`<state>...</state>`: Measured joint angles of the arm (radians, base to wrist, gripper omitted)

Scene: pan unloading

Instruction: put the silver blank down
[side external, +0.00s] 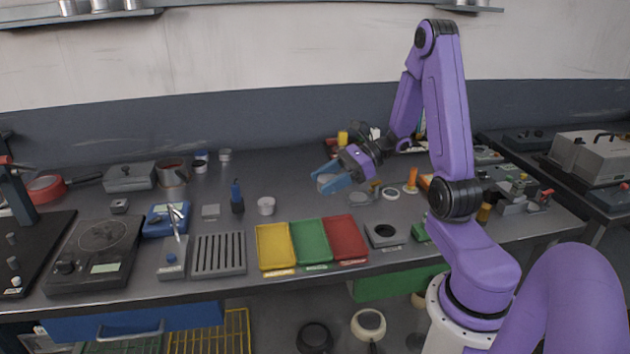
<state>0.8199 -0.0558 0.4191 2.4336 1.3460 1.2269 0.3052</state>
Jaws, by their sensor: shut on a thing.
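My gripper (331,178), with blue fingers, is shut on a greyish round piece, which looks like the silver blank (326,183). It is above the middle of the grey bench (300,205), behind the trays. The fingers partly hide the blank, and I cannot tell its exact height over the bench. The yellow tray (275,264), green tray (312,260) and red tray (345,257) lie side by side at the bench's front and look empty.
A slotted grey rack (219,271) lies left of the trays. A dark square block with a round opening (384,235) lies right of them.

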